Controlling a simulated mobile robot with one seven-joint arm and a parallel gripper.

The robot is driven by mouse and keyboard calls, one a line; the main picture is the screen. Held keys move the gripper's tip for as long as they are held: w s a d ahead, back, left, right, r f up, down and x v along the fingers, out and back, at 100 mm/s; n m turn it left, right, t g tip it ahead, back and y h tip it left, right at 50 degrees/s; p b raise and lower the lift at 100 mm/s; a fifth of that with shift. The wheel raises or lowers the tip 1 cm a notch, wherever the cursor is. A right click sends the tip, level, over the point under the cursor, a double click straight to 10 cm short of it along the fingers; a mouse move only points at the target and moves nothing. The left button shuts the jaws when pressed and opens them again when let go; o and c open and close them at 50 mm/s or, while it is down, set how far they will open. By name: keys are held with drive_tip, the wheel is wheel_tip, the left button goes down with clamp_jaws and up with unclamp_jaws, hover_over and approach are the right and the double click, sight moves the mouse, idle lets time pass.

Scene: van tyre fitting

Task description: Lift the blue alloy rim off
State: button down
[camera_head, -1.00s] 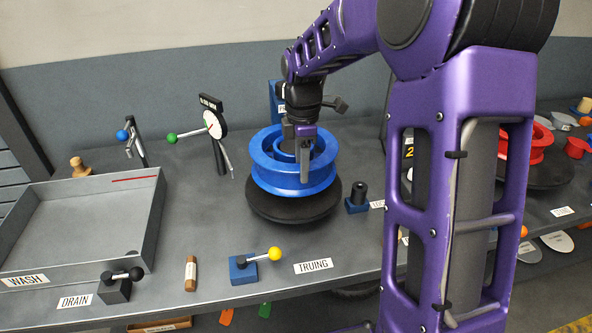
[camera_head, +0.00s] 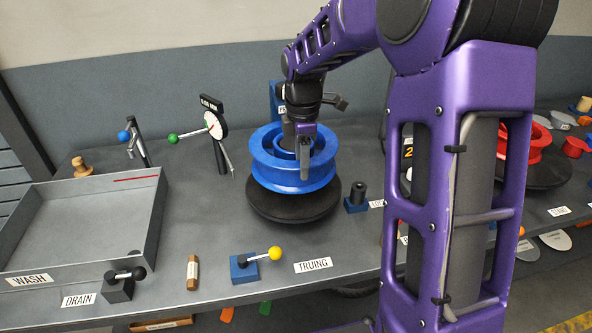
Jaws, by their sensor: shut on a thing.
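The blue alloy rim (camera_head: 275,172) is above the round black turntable (camera_head: 290,207) at the truing place, in the middle of the bench. My gripper (camera_head: 304,170) points down over the rim and is shut on its near right part, with one finger showing on the outer face. The rim looks level. A dark band shows between its lower edge and the turntable top, but I cannot tell how wide the gap is. The other finger and the turntable's centre are hidden.
A dial gauge (camera_head: 215,125) with a green-knobbed lever stands left of the rim. A small blue block with a black post (camera_head: 357,197) is close on the right. A yellow-knobbed lever (camera_head: 258,262) is in front. The wash tray (camera_head: 150,215) is at left.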

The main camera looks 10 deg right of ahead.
idle(0.3)
drive_tip(key=s, duration=1)
idle(1.4)
drive_tip(key=shift+r, duration=0.15)
drive_tip(key=s+r+p, duration=0.2)
drive_tip(key=s+r, duration=0.2)
drive_tip(key=s, duration=0.1)
idle(1.0)
drive_tip(key=shift+w+f, duration=0.1)
drive_tip(key=shift+f, duration=0.05)
